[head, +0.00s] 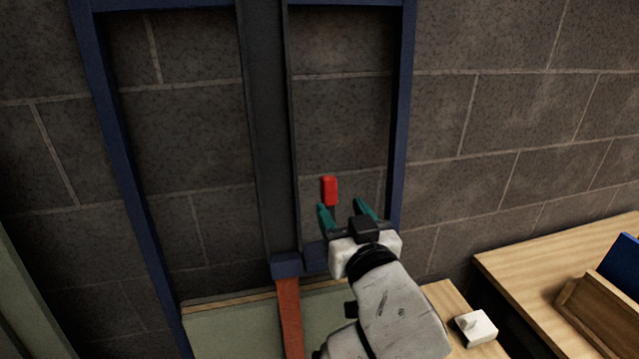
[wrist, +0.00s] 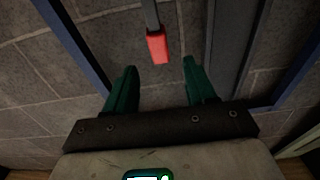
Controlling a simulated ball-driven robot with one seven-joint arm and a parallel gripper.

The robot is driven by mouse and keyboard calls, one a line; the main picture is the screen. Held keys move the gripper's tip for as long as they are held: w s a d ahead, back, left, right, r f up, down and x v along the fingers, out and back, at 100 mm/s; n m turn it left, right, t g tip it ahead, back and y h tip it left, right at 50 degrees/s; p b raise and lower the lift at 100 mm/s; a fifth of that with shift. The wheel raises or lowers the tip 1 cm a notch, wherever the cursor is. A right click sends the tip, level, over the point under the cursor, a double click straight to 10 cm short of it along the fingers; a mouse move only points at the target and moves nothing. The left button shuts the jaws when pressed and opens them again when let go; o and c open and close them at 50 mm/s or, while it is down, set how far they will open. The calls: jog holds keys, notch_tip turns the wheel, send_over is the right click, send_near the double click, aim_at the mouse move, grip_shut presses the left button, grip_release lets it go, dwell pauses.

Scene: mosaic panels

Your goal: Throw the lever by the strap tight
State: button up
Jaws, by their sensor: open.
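The lever shows as a red grip (head: 330,190) on a dark shaft, standing beside the dark vertical strap (head: 266,130) in the blue frame. In the wrist view the red grip (wrist: 158,48) lies beyond my fingertips, between their lines. My gripper (head: 346,208) has green fingers, spread apart and empty, just below and to the right of the red grip in the head view. My gripper (wrist: 161,64) also shows open in the wrist view. The fingers do not appear to touch the lever. My gripper hides the lever's lower end in the head view.
The blue frame (head: 122,190) stands before a grey block wall (head: 520,110). An orange-brown strip (head: 289,315) hangs below the dark strap, over a pale panel (head: 235,330). A wooden table (head: 540,265) at right holds a wooden box (head: 600,310). A small white block (head: 475,328) lies nearby.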

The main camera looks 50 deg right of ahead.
aim_at(331, 192)
jog(key=p+x, duration=0.1)
jog(key=x, duration=0.7)
jog(key=shift+w+d+p, duration=0.15)
jog(key=shift+d+p, duration=0.05)
jog(key=shift+p, duration=0.1)
jog(key=shift+c, duration=0.2)
grip_shut()
